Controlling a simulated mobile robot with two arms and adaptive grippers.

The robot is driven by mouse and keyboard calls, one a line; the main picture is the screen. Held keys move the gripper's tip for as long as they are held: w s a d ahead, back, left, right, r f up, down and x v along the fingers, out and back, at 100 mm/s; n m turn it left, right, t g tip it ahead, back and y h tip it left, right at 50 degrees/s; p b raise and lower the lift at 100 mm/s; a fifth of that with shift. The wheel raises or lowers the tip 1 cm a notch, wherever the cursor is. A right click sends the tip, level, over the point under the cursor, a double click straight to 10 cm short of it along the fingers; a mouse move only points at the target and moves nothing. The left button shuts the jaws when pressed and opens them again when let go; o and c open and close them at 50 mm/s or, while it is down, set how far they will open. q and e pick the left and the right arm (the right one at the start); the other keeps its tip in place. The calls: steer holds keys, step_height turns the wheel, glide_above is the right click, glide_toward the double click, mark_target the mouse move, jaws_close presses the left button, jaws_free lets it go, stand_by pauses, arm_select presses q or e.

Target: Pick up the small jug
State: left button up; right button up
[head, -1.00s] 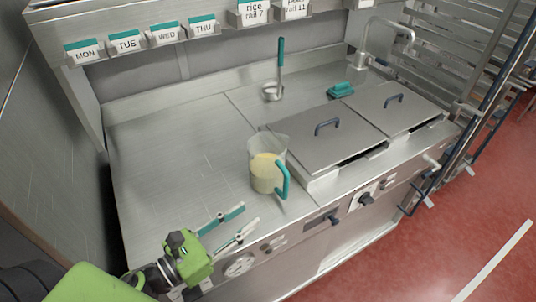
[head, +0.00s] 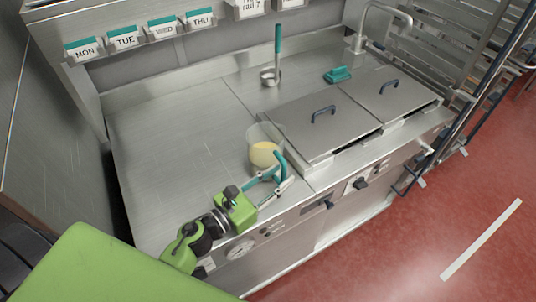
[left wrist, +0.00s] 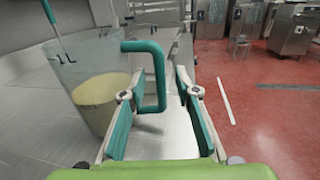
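The small jug (head: 262,144) is clear, holds yellow liquid, and stands upright on the steel worktop left of the lidded wells. Its teal handle (head: 280,165) faces the front right. In the left wrist view the jug (left wrist: 95,90) fills the left side, marked "1L", with the handle (left wrist: 160,80) beside it. My left gripper (head: 280,180) is open, with its fingers at the handle. In the left wrist view the left gripper (left wrist: 160,110) has one finger on each side of the handle's upright part, apart from the far finger. My right gripper is not in view.
Two steel lids (head: 318,125) with dark handles cover wells to the right. A ladle with a teal handle (head: 277,42) and a teal brush (head: 338,75) stand behind. The worktop left of the jug (head: 170,150) is clear. A rack stands at far right.

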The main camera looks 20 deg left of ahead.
arm_select(q)
steer(key=shift+x, duration=1.25)
steer(key=shift+s+a, duration=0.1)
jaws_close()
steer(key=shift+r, duration=0.15)
